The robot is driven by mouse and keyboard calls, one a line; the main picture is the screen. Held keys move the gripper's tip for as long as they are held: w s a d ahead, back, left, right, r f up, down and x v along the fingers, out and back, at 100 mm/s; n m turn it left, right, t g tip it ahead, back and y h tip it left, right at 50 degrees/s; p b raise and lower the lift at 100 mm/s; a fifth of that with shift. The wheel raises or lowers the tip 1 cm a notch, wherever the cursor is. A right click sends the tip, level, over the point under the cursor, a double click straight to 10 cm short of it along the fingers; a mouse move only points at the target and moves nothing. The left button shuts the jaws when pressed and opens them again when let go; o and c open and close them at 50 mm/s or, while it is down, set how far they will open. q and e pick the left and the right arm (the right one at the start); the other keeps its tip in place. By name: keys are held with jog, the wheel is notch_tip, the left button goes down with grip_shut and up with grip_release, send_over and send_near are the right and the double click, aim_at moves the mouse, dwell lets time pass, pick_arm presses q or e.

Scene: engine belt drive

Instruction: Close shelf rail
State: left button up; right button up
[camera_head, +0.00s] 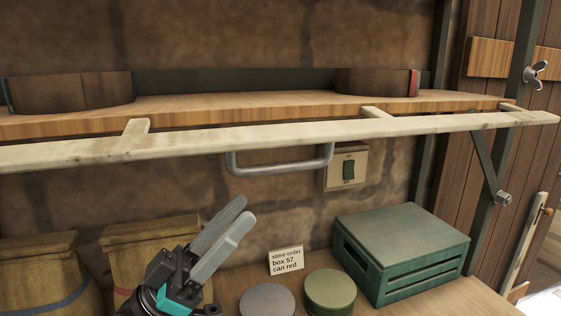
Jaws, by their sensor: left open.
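The shelf rail (240,139) is a long pale wooden bar running across the front of the wooden shelf (220,108). It sits slightly below and apart from the shelf's front edge, with short pale arms reaching back to the shelf. A grey metal handle (281,170) hangs under the rail's middle. My left gripper (238,218) is below and slightly left of the handle, not touching it. Its fingers point up and to the right, open and empty. My right gripper is not in view.
Two dark round belts or drums (75,91) stand on the shelf. A switch box (346,167) is on the wall. Below are sacks (160,250), a green crate (400,252), round cans (330,290) and a note card (286,261). A bracket post with wing nut (536,74) stands right.

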aim_at(280, 169)
pick_arm(q)
jog(key=p+x, duration=0.1)
jog(key=x, duration=0.8)
jog(key=shift+f, duration=0.1)
grip_shut()
dwell(1.1)
